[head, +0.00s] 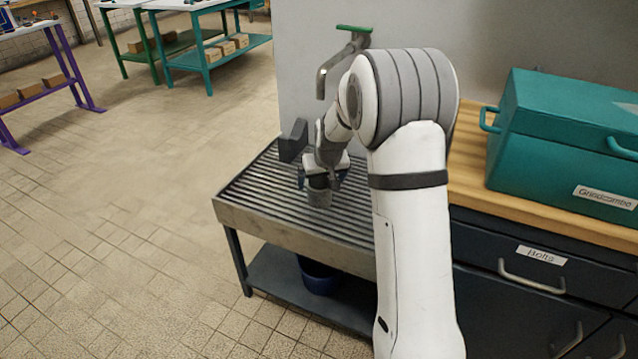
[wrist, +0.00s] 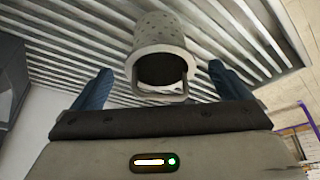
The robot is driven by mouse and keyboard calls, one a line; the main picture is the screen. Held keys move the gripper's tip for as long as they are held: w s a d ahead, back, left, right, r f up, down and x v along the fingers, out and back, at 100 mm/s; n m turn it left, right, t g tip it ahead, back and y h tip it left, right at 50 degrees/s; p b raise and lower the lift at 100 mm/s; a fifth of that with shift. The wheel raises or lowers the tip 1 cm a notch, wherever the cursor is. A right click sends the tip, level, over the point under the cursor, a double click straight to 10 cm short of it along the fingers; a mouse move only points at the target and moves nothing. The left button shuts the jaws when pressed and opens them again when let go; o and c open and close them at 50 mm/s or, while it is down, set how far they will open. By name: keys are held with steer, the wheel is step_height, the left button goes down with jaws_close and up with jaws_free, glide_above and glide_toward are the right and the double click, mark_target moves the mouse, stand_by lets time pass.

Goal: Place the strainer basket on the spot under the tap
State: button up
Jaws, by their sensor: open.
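The strainer basket (head: 319,196) is a small grey perforated cup on the slatted drain table (head: 255,205), below my gripper. In the wrist view the basket (wrist: 160,35) shows its open end towards me and perforations on its wall. My gripper (head: 320,181) is open, its blue fingers one on each side of the basket in the wrist view (wrist: 160,72), with visible gaps. The tap (head: 322,82), with a green handle, comes from the wall above the table, and its spout is above the basket in the head picture. No marked spot shows under the tap; my arm hides part of the table.
A dark block (head: 293,141) stands at the table's back left edge. A blue bucket (head: 318,276) is on the lower shelf. To the right, a teal toolbox (head: 565,135) sits on a wooden worktop (head: 470,170) over drawers. The table's left part is clear.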

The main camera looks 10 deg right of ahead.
steer(key=p+v, duration=0.1)
steer(key=v, duration=0.6)
steer(key=s+r+g, duration=0.1)
steer(key=s+r, duration=0.2)
steer(key=s, duration=0.5)
steer(key=s+r, duration=0.2)
steer(key=s, duration=0.5)
steer(key=s+g, duration=0.2)
steer(key=s, duration=1.6)
steer(key=shift+s+a+m, duration=0.2)
steer(key=shift+a+m, duration=0.2)
step_height(320, 180, up, 22)
steer(key=t+p, duration=0.1)
steer(key=p, duration=1.9)
